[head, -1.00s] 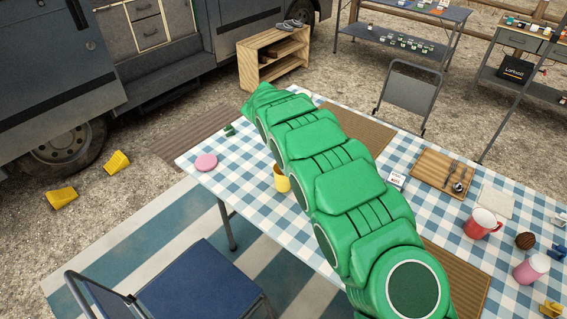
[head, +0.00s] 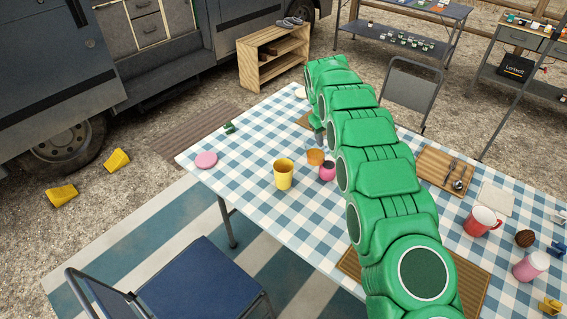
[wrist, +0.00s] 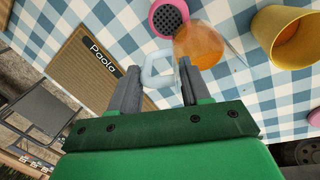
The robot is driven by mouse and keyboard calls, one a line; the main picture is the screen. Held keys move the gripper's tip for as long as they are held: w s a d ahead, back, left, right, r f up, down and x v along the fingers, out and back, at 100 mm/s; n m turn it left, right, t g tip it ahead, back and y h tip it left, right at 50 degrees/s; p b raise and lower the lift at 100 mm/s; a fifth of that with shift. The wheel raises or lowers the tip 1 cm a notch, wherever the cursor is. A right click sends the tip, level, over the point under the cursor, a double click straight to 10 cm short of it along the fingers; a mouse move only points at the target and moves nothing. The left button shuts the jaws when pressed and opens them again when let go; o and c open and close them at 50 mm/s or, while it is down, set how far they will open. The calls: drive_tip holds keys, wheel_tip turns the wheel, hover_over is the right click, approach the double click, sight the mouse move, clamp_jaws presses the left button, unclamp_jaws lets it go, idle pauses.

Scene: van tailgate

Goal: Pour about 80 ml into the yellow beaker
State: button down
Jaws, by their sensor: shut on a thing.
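The yellow beaker (head: 283,178) stands upright on the checked tablecloth, left of my arm in the head view. In the wrist view the beaker (wrist: 264,32) is at the upper right, with some orange liquid inside. A clear jug (wrist: 198,48) holding orange liquid is at the top middle of the wrist view. My gripper (wrist: 157,84) is shut on the jug's pale handle (wrist: 150,66). In the head view the jug's orange liquid (head: 315,157) shows right of the beaker, apart from it. I cannot tell how far the jug is tilted.
A pink pot with a dark perforated top (head: 327,171) stands close by the jug. A pink disc (head: 206,160) lies near the table's left end. A mat marked "Paola" (wrist: 84,62) is beside the gripper. A red mug (head: 482,222) and wooden tray (head: 434,164) are at right.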

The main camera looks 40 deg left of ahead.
drive_tip(key=shift+w+d+g+y+p, duration=0.2)
drive_tip(key=shift+w+g+p, duration=0.15)
drive_tip(key=shift+w, duration=0.15)
drive_tip(key=shift+w+d+g+y+p, duration=0.2)
drive_tip(key=shift+w+g+p, duration=0.15)
drive_tip(key=shift+w, duration=0.1)
drive_tip(key=shift+r, duration=0.1)
